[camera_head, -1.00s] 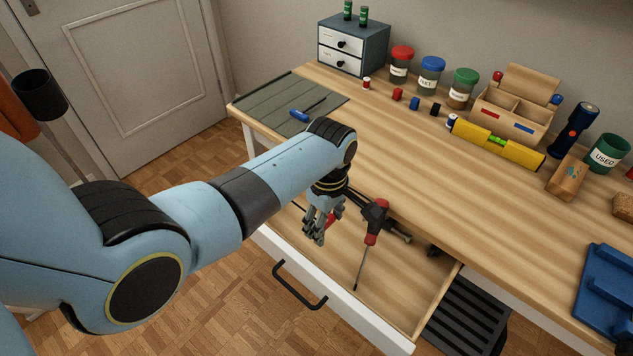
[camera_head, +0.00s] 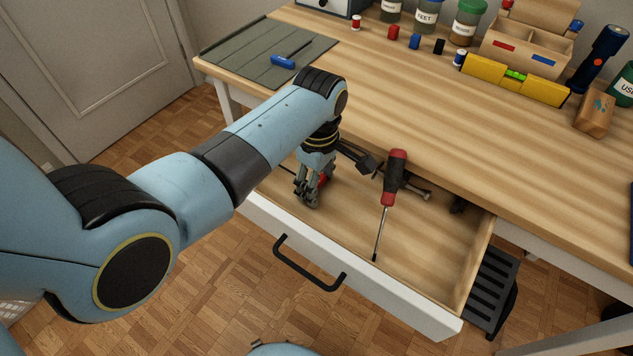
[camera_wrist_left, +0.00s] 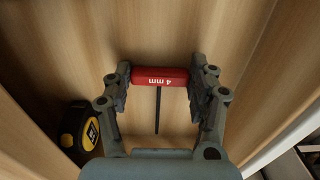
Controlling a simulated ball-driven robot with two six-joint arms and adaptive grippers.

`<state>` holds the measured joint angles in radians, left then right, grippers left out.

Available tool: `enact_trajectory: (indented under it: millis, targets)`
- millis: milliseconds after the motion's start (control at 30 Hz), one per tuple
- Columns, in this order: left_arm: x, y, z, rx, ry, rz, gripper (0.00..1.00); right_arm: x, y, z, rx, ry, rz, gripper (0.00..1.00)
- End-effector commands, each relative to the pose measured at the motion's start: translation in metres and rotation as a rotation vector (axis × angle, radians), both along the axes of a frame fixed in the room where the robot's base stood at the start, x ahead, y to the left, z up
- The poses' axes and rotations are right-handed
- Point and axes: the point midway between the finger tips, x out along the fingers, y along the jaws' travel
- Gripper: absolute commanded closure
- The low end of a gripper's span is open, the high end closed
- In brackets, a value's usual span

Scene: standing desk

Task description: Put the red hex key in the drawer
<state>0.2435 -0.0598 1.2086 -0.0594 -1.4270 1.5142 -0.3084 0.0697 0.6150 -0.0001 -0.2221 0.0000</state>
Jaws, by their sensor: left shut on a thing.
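The red hex key (camera_wrist_left: 160,76) has a red handle marked "4 mm" and a thin dark shaft. My left gripper (camera_head: 308,196) is shut on its handle, one finger at each end in the wrist view. In the head view only a bit of the red handle (camera_head: 322,181) shows behind the fingers. The drawer (camera_head: 424,269) is pulled open under the desk. The gripper and key are over its left part; I cannot tell whether the key touches the drawer floor. My right gripper is not in view.
In the drawer lie a red-and-black screwdriver (camera_head: 394,176) and other dark tools, right of the gripper. A black-and-yellow tape measure (camera_wrist_left: 83,134) shows in the wrist view. A blue-handled tool (camera_head: 283,62) lies on the green mat (camera_head: 240,45).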

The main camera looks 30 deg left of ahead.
Motion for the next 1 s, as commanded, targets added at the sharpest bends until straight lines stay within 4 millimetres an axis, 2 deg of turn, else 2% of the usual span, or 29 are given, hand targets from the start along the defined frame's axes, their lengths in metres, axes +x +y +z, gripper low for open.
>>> enact_trajectory:
  millis: [167, 200, 367, 633, 733, 867, 1000]
  targets:
    - [0.0, 0.0, -0.003, 0.0, 0.001, 0.0, 0.71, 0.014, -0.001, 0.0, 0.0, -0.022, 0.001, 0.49]
    - [0.0, 0.0, -0.002, 0.0, 0.001, 0.0, 0.37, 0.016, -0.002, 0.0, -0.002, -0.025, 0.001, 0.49]
    - [0.0, 0.0, -0.002, 0.0, 0.0, 0.0, 0.18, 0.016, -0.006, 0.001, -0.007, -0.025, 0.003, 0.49]
    - [0.0, 0.0, -0.001, 0.0, 0.0, 0.0, 0.18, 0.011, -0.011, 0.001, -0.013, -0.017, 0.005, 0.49]
    - [0.001, 0.0, 0.007, 0.0, -0.003, 0.0, 0.18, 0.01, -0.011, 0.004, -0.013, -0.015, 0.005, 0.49]
    - [0.001, 0.0, 0.031, 0.0, -0.004, -0.001, 0.18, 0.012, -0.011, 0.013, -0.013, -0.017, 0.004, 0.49]
    - [0.001, 0.0, 0.064, 0.0, -0.005, -0.001, 0.18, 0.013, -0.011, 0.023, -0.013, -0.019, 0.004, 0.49]
